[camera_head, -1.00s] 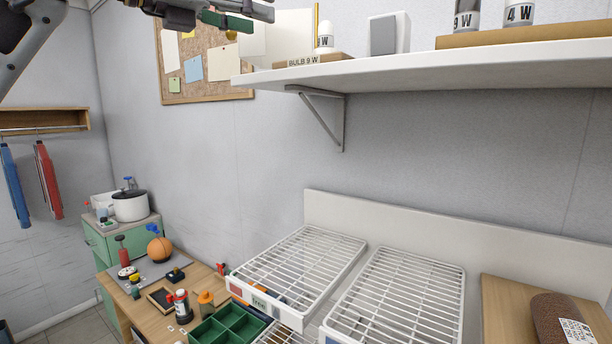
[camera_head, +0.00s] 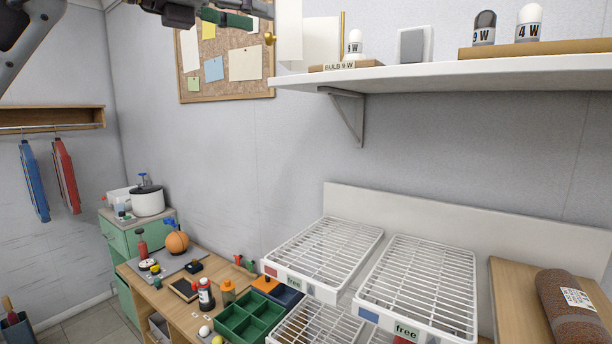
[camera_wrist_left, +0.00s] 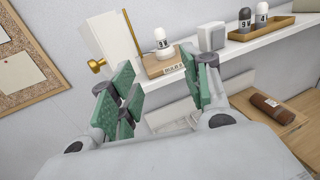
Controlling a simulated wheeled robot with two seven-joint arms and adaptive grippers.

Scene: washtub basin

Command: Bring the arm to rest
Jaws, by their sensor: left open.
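My left gripper (camera_wrist_left: 160,92) is open, with green pads on its fingers and nothing between them. In the head view the left gripper (camera_head: 226,18) is at the top edge, partly cut off, in front of the wall and pin board and left of the shelf. The white wall shelf (camera_head: 420,76) lies beyond and to the right of its fingers. A white bulb (camera_head: 354,42) stands on a wooden block labelled "BULB 9 W" (camera_head: 346,67) on that shelf. My right gripper is in neither view.
A grey box (camera_head: 415,45) and two bulbs, dark (camera_head: 484,28) and white (camera_head: 529,23), are on the shelf. Two white wire racks (camera_head: 418,285) stand below. A wooden table (camera_head: 160,297) holds a green tray (camera_head: 247,321) and several small things. Open wall space lies between shelf and racks.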

